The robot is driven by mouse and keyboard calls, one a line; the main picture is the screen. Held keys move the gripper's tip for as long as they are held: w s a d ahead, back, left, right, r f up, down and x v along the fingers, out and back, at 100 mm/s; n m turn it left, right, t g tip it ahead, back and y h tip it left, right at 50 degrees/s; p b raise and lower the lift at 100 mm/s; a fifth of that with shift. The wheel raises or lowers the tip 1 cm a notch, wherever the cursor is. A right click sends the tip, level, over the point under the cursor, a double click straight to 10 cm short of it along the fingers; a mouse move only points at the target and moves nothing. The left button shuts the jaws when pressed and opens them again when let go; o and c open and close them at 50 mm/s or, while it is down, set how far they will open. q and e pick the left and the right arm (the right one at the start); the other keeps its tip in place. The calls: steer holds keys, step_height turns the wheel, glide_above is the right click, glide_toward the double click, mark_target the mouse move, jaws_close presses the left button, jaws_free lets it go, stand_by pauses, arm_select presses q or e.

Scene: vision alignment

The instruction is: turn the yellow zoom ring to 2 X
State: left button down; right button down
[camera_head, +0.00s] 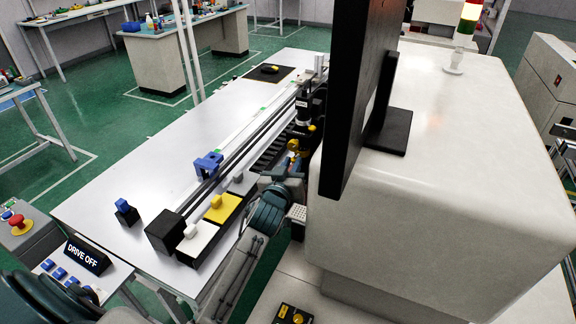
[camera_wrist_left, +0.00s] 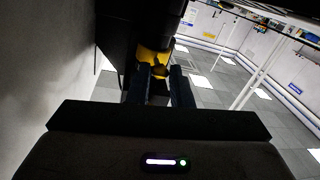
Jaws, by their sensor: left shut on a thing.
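The yellow zoom ring (camera_wrist_left: 154,59) sits on a dark lens barrel (camera_wrist_left: 162,22) in the left wrist view. In the head view, a small bit of yellow ring (camera_head: 293,145) shows below the black camera and lens (camera_head: 303,108). My left gripper (camera_head: 292,157) reaches up to it from below. In the left wrist view, the two dark fingers of my left gripper (camera_wrist_left: 160,75) are shut on the ring, one on each side. The ring's scale marks cannot be read. My right gripper is not in view.
A black monitor (camera_head: 352,90) and a large white housing (camera_head: 440,180) stand close on the right. A long rail with a blue clamp (camera_head: 208,163) runs along the white table (camera_head: 130,185). White, yellow (camera_head: 222,208) and grey blocks sit near its front end. The table's left side is mostly clear.

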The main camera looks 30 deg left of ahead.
arm_select(q)
steer(key=shift+d+n+y+b, duration=0.3)
steer(key=shift+n+y+b, duration=0.2)
steer(key=shift+y, duration=0.2)
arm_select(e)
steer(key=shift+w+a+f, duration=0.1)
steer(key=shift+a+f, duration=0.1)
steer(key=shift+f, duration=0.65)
arm_select(q)
steer(key=c, duration=1.3)
jaws_free()
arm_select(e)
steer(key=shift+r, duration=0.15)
